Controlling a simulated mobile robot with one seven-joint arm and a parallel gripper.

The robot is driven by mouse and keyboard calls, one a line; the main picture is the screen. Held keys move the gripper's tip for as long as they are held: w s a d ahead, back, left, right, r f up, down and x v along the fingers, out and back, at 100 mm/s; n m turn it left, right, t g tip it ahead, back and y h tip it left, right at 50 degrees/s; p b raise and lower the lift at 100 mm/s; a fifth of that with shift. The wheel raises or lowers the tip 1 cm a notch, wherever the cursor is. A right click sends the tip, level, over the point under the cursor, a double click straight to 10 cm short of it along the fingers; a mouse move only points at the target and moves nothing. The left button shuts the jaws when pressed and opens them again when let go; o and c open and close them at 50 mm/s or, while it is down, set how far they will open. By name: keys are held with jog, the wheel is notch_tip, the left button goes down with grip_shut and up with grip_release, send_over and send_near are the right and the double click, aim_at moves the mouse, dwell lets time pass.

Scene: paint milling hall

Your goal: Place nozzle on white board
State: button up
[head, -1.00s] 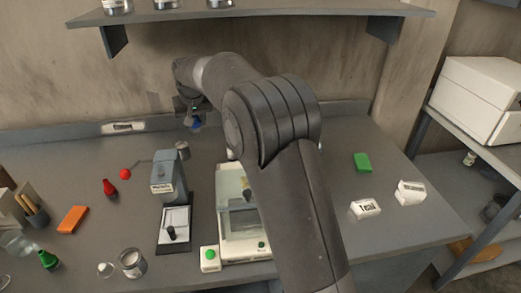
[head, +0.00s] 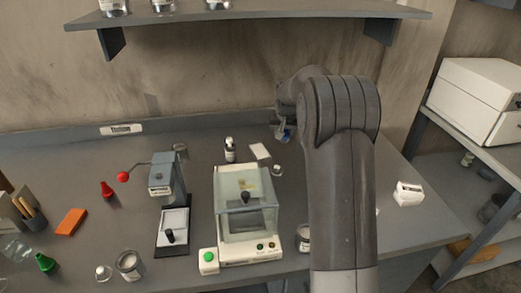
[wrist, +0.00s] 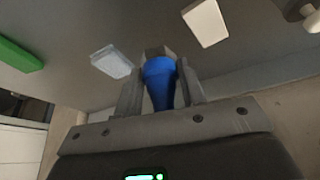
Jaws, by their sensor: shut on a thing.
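My gripper (head: 283,134) is shut on a blue nozzle (wrist: 159,82), seen between its fingers in the wrist view. It is held above the back of the bench, right of the small white board (head: 259,151). That flat board also appears in the wrist view (wrist: 206,22), apart from the nozzle. A pale, bluish-white block (wrist: 112,62) is on the other side of the gripper in the wrist view; my arm hides it in the head view. A red nozzle (head: 107,190) and a green nozzle (head: 47,263) stand on the left of the bench.
A balance with a clear cover (head: 246,205) and a grey press-like device (head: 166,190) stand mid-bench. A small dark bottle (head: 230,150) is beside the white board. A green block (wrist: 18,55) shows in the wrist view. A shelf (head: 250,12) overhangs the back.

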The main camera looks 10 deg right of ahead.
jog(key=w+a+f, duration=0.1)
jog(key=a, duration=0.1)
jog(key=w+a+f, duration=0.2)
jog(key=a, duration=0.1)
jog(key=w+a+f, duration=0.1)
jog(key=a+f, duration=0.1)
jog(key=shift+w+a+f, duration=0.15)
jog(key=shift+w+a, duration=0.15)
jog(key=shift+f, duration=2)
jog(key=o, duration=1)
jog(key=shift+f, duration=0.1)
